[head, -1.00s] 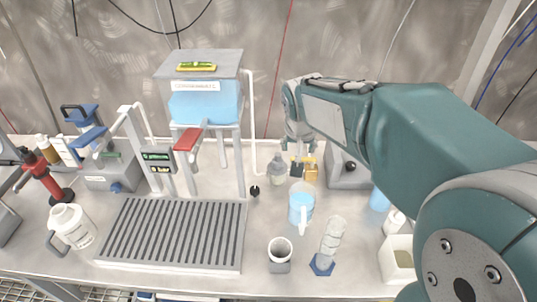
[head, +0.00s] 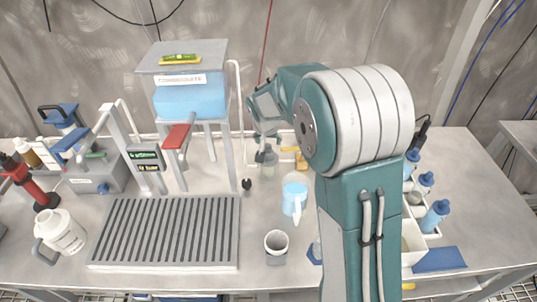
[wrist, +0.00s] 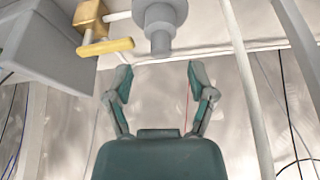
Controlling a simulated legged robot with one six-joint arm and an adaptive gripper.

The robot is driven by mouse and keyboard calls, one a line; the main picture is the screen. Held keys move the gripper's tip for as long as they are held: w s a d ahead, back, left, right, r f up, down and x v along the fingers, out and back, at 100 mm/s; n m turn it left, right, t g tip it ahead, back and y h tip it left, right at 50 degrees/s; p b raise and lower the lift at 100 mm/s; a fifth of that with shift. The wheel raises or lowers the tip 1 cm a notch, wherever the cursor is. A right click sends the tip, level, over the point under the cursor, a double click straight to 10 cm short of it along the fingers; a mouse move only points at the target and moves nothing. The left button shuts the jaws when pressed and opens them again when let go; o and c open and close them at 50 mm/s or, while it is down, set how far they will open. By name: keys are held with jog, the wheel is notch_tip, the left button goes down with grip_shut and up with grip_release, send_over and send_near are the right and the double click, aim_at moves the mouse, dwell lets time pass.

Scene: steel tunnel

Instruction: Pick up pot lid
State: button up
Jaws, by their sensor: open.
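A grey pot (head: 268,160) stands on the bench behind the blue measuring cup, partly hidden by my arm in the head view. In the wrist view, which looks upside down, a grey stepped round piece (wrist: 160,22) shows at the top edge and narrows toward my gripper. It appears to be the pot's lid with its knob, but I cannot tell where lid and pot meet. My gripper (wrist: 158,78) is open and empty, its two fingers spread on either side of the line to the knob. The fingertips look apart from it.
A yellow-handled item (wrist: 105,46) and a grey box (wrist: 45,38) are close beside the pot. A blue measuring cup (head: 294,198) and a grey cup (head: 276,243) stand in front. A white post and the tank stand (head: 190,62) are to the left.

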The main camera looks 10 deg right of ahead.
aim_at(268, 146)
jog(key=x, duration=0.4)
jog(key=shift+a, duration=0.3)
jog(key=shift+d+f, duration=0.15)
jog(key=shift+d, duration=0.1)
jog(key=c, duration=0.7)
grip_shut()
